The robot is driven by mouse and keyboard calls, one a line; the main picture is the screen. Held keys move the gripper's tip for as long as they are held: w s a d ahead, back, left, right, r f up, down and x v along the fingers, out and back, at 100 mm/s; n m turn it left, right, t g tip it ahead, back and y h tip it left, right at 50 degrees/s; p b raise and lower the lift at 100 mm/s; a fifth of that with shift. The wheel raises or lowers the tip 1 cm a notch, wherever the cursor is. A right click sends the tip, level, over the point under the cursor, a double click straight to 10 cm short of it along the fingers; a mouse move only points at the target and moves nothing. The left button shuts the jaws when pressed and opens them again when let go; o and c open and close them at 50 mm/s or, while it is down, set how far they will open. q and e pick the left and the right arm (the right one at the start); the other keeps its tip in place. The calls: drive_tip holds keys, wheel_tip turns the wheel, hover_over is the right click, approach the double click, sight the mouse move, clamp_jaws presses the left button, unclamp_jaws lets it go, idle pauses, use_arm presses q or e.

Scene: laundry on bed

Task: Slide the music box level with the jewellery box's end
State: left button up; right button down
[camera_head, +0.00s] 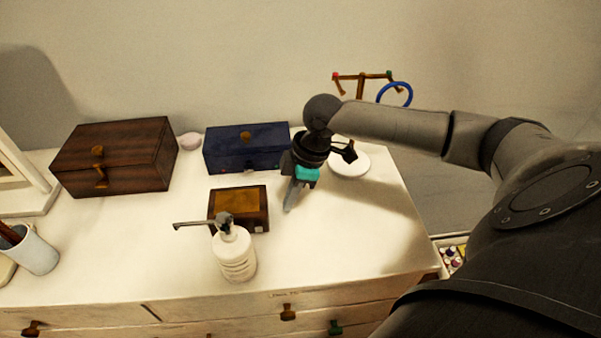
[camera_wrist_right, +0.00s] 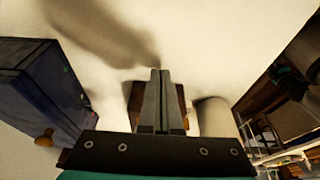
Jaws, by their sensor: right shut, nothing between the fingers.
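A small brown box with a golden-brown top (camera_head: 238,203), which I take for the music box, sits on the white dresser top. A dark blue box (camera_head: 246,148) stands behind it against the wall, and a larger striped brown wooden box (camera_head: 117,155) stands to the left; I cannot tell for sure which is the jewellery box. My right gripper (camera_head: 289,208) is shut and empty, pointing down just right of the small box. In the wrist view its fingers (camera_wrist_right: 161,75) partly hide the small box (camera_wrist_right: 135,95), and the blue box (camera_wrist_right: 40,85) is at left. My left gripper is not in view.
A white pump bottle (camera_head: 234,256) stands close in front of the small box. A jewellery stand with a white base (camera_head: 349,165) is behind my right gripper. A cup (camera_head: 34,254) stands left. The dresser's front middle-left is clear.

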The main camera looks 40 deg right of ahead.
sight(235, 201)
drive_tip(key=shift+w+a+r, duration=0.1)
drive_tip(key=shift+w+a, duration=0.55)
drive_tip(key=shift+a, duration=0.25)
drive_tip(key=shift+w+a, duration=0.15)
drive_tip(key=shift+a, duration=0.15)
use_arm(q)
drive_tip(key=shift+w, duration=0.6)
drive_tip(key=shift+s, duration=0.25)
